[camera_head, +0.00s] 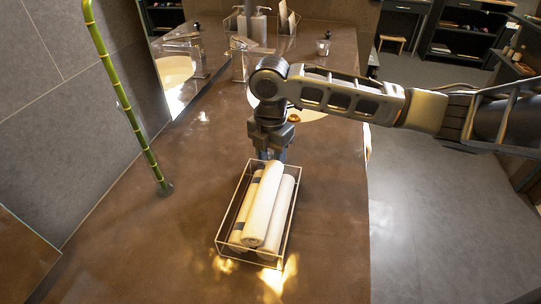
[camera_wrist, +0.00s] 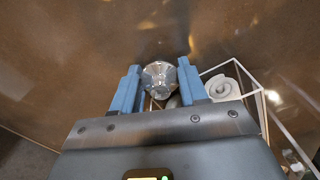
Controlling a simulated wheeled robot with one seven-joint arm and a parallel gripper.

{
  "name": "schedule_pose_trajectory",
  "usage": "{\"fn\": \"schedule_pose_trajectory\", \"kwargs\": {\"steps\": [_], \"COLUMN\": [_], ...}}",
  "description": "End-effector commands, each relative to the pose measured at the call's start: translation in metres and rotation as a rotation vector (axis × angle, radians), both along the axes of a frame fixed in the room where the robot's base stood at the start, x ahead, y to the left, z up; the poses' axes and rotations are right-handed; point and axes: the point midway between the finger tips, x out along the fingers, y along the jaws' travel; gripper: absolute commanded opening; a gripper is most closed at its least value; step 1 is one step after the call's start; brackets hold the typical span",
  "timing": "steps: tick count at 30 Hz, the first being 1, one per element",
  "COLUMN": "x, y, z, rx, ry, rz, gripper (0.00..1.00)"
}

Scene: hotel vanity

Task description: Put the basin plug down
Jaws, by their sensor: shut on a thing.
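My gripper (camera_wrist: 158,88) is shut on the basin plug (camera_wrist: 159,76), a shiny silvery round piece with a ridged face, seen between the two blue fingers in the wrist view. In the head view my gripper (camera_head: 271,153) points down over the brown counter (camera_head: 190,240), just behind the clear tray of rolled towels. The plug cannot be made out in the head view. I cannot tell how far it is above the counter.
The clear tray (camera_head: 219,243) holds several rolled white towels (camera_head: 263,205) close to my gripper. A white basin (camera_head: 300,108) lies behind my arm. A faucet (camera_head: 240,62) and a bottle tray stand farther back. A green bamboo stalk (camera_head: 131,110) rises at left. The counter's left front is clear.

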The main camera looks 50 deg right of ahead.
Motion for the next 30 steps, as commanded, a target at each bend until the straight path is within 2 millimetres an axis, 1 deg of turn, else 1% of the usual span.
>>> {"fn": "schedule_pose_trajectory", "kwargs": {"steps": [6, 7, 15, 21, 25, 28, 30], "x": [0.0, 0.0, 0.0, 0.0, 0.0, 0.001, 0.001], "y": [0.0, 0.0, 0.0, 0.0, 0.0, 0.0, 0.0], "z": [-0.004, -0.004, -0.003, -0.002, 0.003, 0.015, 0.027], "rx": [0.001, 0.0, 0.0, 0.0, -0.001, -0.001, -0.001], "ry": [0.0, 0.0, 0.0, 0.0, -0.001, -0.002, -0.004], "rz": [0.0, 0.0, 0.001, 0.001, 0.001, 0.002, 0.004], "gripper": [0.08, 0.44, 0.69, 0.69, 0.69, 0.69, 0.69]}}
